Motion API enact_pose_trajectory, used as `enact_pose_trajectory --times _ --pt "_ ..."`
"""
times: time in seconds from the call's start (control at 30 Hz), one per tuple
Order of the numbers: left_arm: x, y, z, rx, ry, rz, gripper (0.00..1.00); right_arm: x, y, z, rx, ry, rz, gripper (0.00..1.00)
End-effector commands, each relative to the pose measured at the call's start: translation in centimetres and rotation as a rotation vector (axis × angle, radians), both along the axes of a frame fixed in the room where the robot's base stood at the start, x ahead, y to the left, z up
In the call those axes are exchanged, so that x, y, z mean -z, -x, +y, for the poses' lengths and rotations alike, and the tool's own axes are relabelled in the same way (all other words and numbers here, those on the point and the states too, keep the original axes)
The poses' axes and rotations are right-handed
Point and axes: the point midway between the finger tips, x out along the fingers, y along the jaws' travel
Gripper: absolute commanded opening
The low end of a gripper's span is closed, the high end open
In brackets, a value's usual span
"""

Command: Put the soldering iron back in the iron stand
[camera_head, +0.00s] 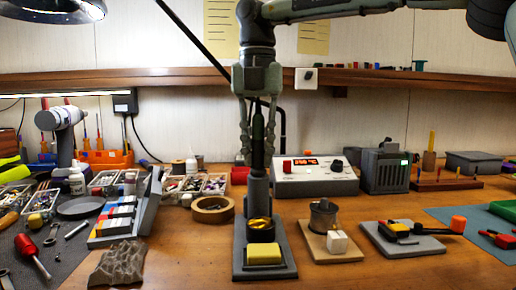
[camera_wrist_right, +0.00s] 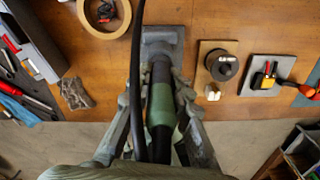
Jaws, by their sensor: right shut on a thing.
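My right gripper (camera_head: 258,150) hangs fingers-down in the middle of the head view, shut on the soldering iron. The soldering iron (camera_head: 258,126) has a dark green handle and is held upright; its green handle also shows between the fingers in the right wrist view (camera_wrist_right: 160,103). The iron stand (camera_head: 286,266) is directly below, with a grey base, a yellow sponge (camera_head: 264,253), brass wool (camera_head: 260,225) and an upright grey holder (camera_head: 257,192). The iron's lower end lines up with the holder's top; its tip is hidden, so I cannot tell how deep it sits. My left gripper is out of view.
A soldering station (camera_head: 314,181) stands behind right of the stand. A tape roll (camera_head: 212,209) lies left, and a spool on a wooden base (camera_head: 330,243) stands right. A black cable (camera_wrist_right: 136,80) runs beside the iron. Bare bench lies between these.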

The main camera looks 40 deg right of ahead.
Motion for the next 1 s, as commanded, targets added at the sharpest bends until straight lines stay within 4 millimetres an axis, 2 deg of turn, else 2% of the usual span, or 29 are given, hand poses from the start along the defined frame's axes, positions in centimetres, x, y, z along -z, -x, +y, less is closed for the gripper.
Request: enact_pose_trajectory --times 0.27,0.3,0.47,0.7,0.83,1.0 --pt "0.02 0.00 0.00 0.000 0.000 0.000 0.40 0.02 -0.01 0.01 0.000 0.000 -0.001 0.00" --pt "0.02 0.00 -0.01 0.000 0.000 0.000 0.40 0.02 -0.01 0.01 0.000 0.000 -0.001 0.21" --pt "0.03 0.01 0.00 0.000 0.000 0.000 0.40 0.02 -0.01 0.01 0.000 0.000 -0.001 0.41" --pt "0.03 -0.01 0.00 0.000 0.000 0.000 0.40 0.04 0.00 0.00 0.000 0.000 0.000 0.44" --pt "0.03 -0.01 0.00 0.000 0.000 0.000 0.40 0.04 0.00 0.00 0.000 0.000 0.000 0.60" --pt "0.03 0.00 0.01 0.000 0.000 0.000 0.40 0.04 0.00 0.00 0.000 0.000 0.000 0.60"
